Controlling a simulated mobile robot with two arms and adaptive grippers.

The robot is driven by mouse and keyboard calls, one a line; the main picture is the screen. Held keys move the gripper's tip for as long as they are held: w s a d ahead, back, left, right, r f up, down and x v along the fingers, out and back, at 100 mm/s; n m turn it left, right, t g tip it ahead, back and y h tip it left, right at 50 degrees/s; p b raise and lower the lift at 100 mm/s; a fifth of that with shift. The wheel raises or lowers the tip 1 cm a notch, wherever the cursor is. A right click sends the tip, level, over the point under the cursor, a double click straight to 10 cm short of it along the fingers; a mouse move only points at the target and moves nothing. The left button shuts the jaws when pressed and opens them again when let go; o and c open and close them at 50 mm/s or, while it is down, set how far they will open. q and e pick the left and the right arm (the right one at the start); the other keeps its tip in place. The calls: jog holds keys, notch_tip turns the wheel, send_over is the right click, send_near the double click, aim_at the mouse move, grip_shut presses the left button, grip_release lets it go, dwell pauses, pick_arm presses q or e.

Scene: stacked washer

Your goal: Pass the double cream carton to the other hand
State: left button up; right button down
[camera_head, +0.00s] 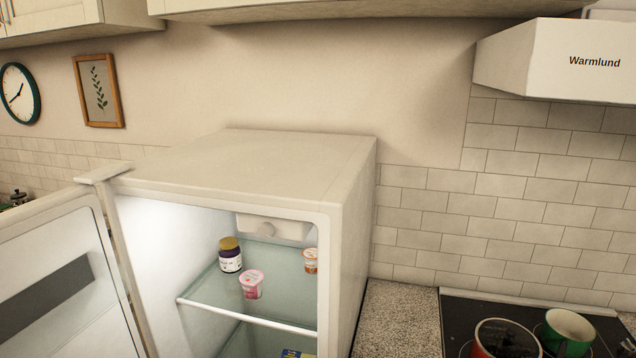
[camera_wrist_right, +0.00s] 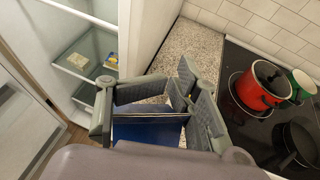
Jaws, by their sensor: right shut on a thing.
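My right gripper (camera_wrist_right: 155,105) shows in the right wrist view, shut on a blue box-like thing with a pale edge, which I take as the double cream carton (camera_wrist_right: 148,132). The carton sits between the grey fingers, and its lower part is hidden by my gripper's body. No label on it can be read. In the right wrist view it is held in front of the counter beside the open fridge. The head view shows neither gripper and no held carton. My left gripper is in no view.
The open fridge (camera_head: 350,200) holds a dark jar (camera_head: 230,260), a pink yogurt cup (camera_head: 251,285) and another cup (camera_head: 310,261). Its door (camera_head: 60,280) stands open at left. A red pot (camera_wrist_right: 262,86) stands on the hob at right. The speckled counter (camera_wrist_right: 190,50) is bare.

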jog(key=f+b, duration=1.1)
jog(key=shift+s+a, duration=0.2)
jog(key=shift+s, duration=0.15)
jog(key=shift+r, duration=0.1)
jog(key=s+d+m+g+h, duration=0.1)
jog(key=s+d+m+h, duration=0.1)
jog(key=d, duration=0.4)
jog(key=s+d+m+h, duration=0.2)
jog(key=d+m+h, duration=0.1)
jog(key=d, duration=0.3)
jog(key=shift+m+g+h, duration=0.3)
jog(key=shift+g+h, duration=0.1)
jog(key=shift+h, duration=0.3)
